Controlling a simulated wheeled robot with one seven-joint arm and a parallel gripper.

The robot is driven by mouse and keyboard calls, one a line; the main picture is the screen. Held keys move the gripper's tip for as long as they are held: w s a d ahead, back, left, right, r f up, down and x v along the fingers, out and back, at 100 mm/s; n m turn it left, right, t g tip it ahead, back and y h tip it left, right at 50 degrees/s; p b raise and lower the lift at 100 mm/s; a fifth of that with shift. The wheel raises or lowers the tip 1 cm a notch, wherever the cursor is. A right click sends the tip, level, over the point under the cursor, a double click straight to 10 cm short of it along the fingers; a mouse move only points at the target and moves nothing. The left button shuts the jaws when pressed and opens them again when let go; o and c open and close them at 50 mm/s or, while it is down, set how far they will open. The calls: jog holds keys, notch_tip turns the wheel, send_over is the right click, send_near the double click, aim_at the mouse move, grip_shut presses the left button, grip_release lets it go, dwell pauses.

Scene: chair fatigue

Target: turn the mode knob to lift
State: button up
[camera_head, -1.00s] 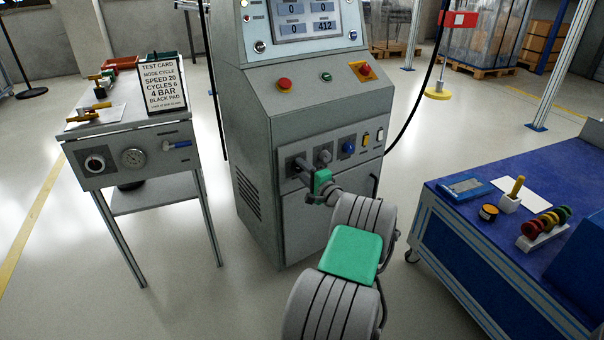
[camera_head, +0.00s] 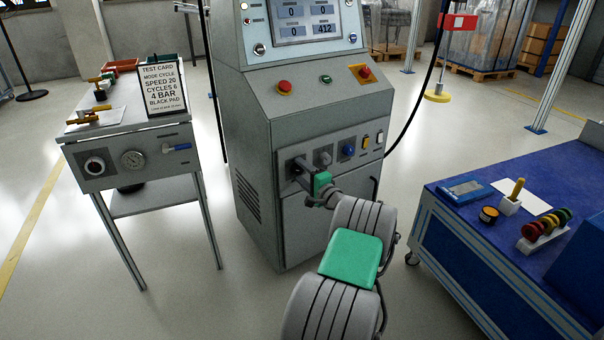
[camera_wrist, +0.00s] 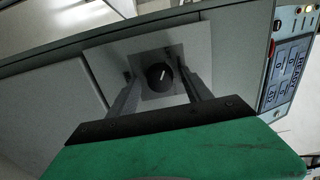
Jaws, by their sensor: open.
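A round black knob (camera_wrist: 160,76) with a white pointer line sits on a square plate on the grey cabinet's front. In the wrist view the pointer leans slightly right of straight up. My gripper (camera_wrist: 160,79) is open, with one finger on each side of the knob; I cannot tell whether they touch it. In the head view my gripper (camera_head: 300,168) is at the left end of the cabinet's (camera_head: 262,170) lower control row and hides most of this knob. No mode labels are readable around it.
A side table with a test card (camera_head: 162,88) stands left. A blue workbench (camera_head: 450,215) stands right. Open floor lies between.

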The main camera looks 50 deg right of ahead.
jog(key=p+v, duration=0.2)
jog(key=v, duration=0.5)
jog(key=shift+s, duration=0.4)
jog(key=shift+a, duration=0.15)
